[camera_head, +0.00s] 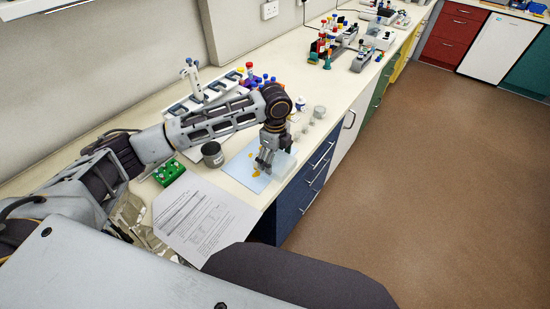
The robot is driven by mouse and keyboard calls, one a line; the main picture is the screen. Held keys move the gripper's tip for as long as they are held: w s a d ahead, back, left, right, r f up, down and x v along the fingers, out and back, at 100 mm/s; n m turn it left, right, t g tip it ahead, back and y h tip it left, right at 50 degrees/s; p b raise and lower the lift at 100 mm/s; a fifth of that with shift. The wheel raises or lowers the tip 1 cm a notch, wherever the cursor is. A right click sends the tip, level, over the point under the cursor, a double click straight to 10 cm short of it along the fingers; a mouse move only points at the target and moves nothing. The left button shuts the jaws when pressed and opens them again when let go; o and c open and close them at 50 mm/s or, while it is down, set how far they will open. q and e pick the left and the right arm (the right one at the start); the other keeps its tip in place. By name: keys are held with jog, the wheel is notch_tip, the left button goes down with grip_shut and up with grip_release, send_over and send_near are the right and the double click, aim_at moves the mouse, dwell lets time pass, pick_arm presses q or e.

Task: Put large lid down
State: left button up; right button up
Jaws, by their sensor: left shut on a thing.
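My left gripper (264,160) points down over the light blue mat (238,175) near the bench's front edge. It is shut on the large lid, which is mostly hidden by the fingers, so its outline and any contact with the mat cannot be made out. A pale translucent box-like piece (285,163) shows just right of the fingers. Small yellow-orange marks lie on the mat by the fingertips. My right gripper is not in view.
A dark jar (213,155) and a green rack (168,172) stand left of the mat. A printed sheet (205,218) lies in front. The brown floor is clear.

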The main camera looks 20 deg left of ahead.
pick_arm(q)
jog(key=shift+f, duration=0.3)
jog(key=o, duration=0.8)
jog(key=shift+f, duration=0.1)
notch_tip(320, 180, up, 12)
jog(key=shift+r, duration=0.15)
dwell(0.5)
dwell(0.4)
